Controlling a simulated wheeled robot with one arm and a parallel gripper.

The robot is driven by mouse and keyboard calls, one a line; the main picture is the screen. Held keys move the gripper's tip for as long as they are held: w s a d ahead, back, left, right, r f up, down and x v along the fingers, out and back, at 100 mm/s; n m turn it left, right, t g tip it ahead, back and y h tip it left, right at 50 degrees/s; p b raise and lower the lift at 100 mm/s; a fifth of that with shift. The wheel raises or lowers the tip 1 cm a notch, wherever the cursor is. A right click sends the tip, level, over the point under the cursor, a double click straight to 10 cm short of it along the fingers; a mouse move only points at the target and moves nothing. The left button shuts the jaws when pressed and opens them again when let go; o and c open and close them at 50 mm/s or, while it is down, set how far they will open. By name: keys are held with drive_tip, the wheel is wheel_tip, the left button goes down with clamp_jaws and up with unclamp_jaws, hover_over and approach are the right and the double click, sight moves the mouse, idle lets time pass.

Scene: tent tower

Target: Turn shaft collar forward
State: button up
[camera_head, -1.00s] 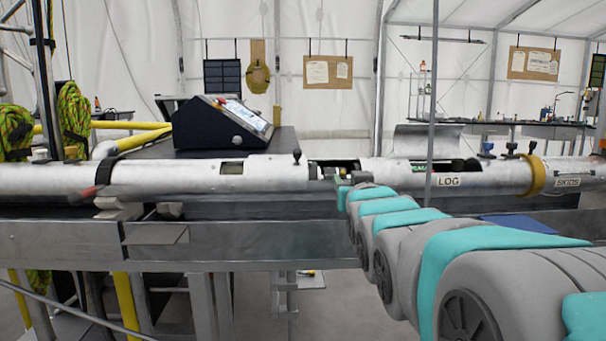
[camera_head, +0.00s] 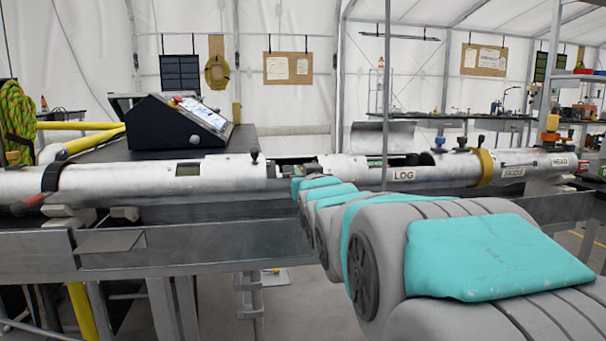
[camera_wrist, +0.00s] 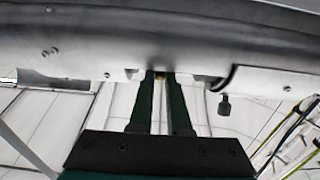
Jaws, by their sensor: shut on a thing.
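A long silvery tube (camera_head: 120,178) lies level across the head view. It has a cut-out opening in its wall near the middle, where my arm reaches. In the wrist view the tube (camera_wrist: 220,45) spans the top, and the two dark green fingers of my gripper (camera_wrist: 160,80) meet it at the opening. In the head view my own arm covers the fingertips.
A dark knob (camera_head: 254,155) stands on the tube left of the opening; it also shows in the wrist view (camera_wrist: 223,105). A yellow ring (camera_head: 484,167) circles the tube's right part. A console (camera_head: 180,122) stands behind. A metal rail (camera_head: 190,240) runs in front.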

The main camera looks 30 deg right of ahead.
clamp_jaws()
drive_tip(key=shift+r, duration=0.1)
drive_tip(key=shift+w+d+r+g+y+p, duration=0.15)
drive_tip(key=shift+w+r+g+y+p, duration=0.25)
drive_tip(key=shift+g, duration=0.85)
drive_tip(key=shift+w+d+r+g+y+p, duration=0.15)
drive_tip(key=shift+w+r+g+y, duration=0.35)
drive_tip(key=shift+g, duration=0.7)
drive_tip(key=shift+w+d+r+g+y+p, duration=0.1)
drive_tip(key=shift+w+r+g+y+p, duration=0.15)
drive_tip(key=shift+w+r+g, duration=0.7)
drive_tip(key=shift+d+f+g, duration=0.1)
drive_tip(key=shift+f+g, duration=0.05)
drive_tip(key=shift+g, duration=1.05)
drive_tip(key=shift+w+d+g+y, duration=0.1)
drive_tip(key=shift+w+g+y, duration=0.1)
drive_tip(key=shift+g+y, duration=0.25)
